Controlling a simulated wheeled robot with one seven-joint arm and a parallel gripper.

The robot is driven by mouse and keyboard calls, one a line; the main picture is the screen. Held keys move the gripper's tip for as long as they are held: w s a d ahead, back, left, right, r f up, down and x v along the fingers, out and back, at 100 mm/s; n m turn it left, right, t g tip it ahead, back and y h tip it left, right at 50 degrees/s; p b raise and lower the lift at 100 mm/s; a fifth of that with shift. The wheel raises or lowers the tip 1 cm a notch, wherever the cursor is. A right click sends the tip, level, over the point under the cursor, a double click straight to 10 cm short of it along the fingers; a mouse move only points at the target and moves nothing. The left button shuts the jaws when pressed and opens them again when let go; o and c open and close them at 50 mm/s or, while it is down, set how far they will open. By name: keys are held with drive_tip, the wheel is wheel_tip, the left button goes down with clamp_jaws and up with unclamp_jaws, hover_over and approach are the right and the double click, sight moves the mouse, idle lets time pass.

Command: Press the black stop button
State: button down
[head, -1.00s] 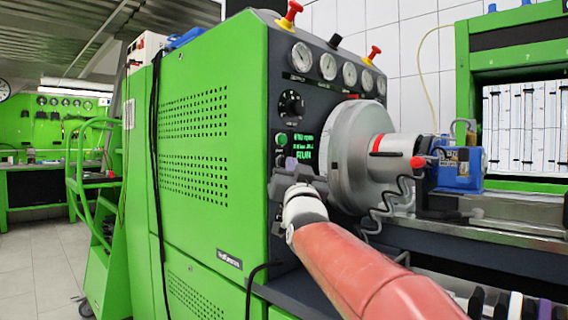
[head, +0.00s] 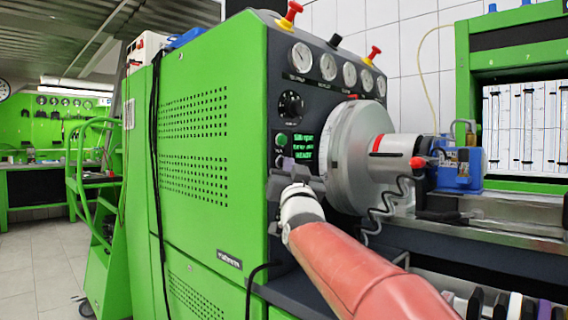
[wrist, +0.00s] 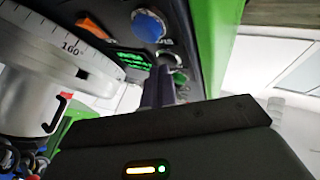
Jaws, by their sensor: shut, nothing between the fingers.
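The green machine's dark control panel (head: 283,75) carries a round green button (head: 281,140) left of a small lit display (head: 303,146), which appears to read READY. My gripper (head: 288,164) is shut and empty, with its fingertips at the panel just below the green button. I cannot make out the black stop button; the fingers cover that spot in the head view. In the wrist view the fingers (wrist: 158,88) point at the panel beside the display (wrist: 133,60) and a green button (wrist: 180,77). I cannot tell whether the fingertips touch the panel.
A large grey graduated disc (head: 350,155) stands close to the right of my gripper. A dark knob (head: 291,104) and gauges (head: 328,66) are above. A blue pump (head: 458,170) sits on the bench rail at right. A blue round part (wrist: 148,26) shows in the wrist view.

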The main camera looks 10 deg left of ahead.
idle(0.5)
drive_tip(key=shift+s+d+b, duration=0.5)
drive_tip(key=shift+d+b, duration=0.15)
drive_tip(key=shift+b, duration=0.15)
drive_tip(key=shift+s+d+b, duration=0.8)
drive_tip(key=shift+d+b, duration=0.15)
drive_tip(key=shift+d, duration=0.05)
drive_tip(key=shift+s+d+b, duration=0.75)
drive_tip(key=shift+d+b, duration=0.2)
drive_tip(key=shift+d, duration=0.05)
